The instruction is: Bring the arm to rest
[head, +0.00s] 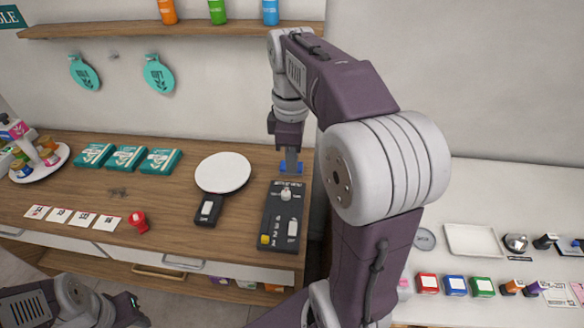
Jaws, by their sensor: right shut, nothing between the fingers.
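My right arm rises through the middle of the head view and bends over the wooden counter. Its right gripper (291,160) points down, shut and empty, just above or at a small blue item (291,167) behind the black control panel (283,215). I cannot tell whether the fingers touch the blue item. My left arm shows at the bottom left corner, low in front of the counter. Its fingers are not clear enough to read.
The wooden counter (160,215) holds a white round plate (223,172), a small black device (208,210), a red stamp-like item (138,222), white cards and teal boxes (126,158). A shelf (180,30) hangs above. A white counter at right holds a tray (472,240) and coloured boxes.

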